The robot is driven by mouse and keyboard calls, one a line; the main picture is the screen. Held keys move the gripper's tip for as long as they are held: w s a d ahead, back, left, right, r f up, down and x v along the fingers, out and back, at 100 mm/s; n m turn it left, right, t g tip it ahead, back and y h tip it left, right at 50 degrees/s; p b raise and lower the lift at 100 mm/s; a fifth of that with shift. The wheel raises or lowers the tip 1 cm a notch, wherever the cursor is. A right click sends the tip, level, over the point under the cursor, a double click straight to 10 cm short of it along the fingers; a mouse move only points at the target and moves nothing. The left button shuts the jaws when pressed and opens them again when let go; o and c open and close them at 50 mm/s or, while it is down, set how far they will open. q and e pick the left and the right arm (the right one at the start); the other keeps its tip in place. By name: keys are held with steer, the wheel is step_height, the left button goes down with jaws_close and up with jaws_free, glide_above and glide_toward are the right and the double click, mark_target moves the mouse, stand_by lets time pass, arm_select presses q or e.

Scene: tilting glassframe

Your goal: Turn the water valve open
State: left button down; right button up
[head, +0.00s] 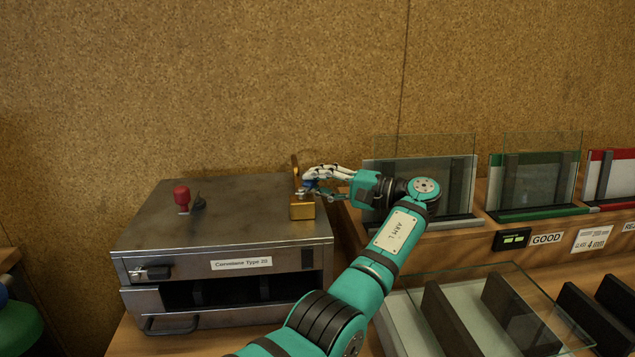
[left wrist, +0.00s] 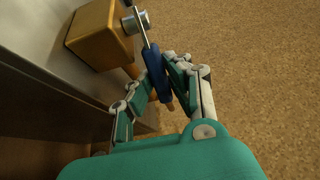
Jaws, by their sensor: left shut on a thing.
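The water valve is a brass block (head: 302,211) on the right end of the metal machine's top in the head view. A brass pipe (head: 296,168) runs up behind it. In the left wrist view the block (left wrist: 97,34) is at upper left, with a round metal stem and a flat lever with a blue grip (left wrist: 154,72). My left gripper (head: 311,183) reaches the valve from the right. In the left wrist view its fingers (left wrist: 160,84) are closed around the blue grip. In the head view they hide most of the lever. My right gripper is out of view.
The metal machine (head: 222,238), labelled "Convenlens Type 20", has an open slot in front and a red knob (head: 182,197) on top. Framed glass panes (head: 425,150) stand in a wooden rack at right. A glass sheet (head: 480,308) lies on dark supports at lower right.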

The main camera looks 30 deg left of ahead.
arm_select(q)
steer(key=c, duration=1.3)
jaws_free()
steer(key=shift+w+d, duration=0.2)
steer(key=shift+d, duration=1.05)
steer(key=shift+w+d, duration=0.15)
steer(key=shift+d, duration=1.05)
steer(key=shift+w+d, duration=0.2)
steer(key=shift+d, duration=1.05)
steer(key=shift+c, duration=0.3)
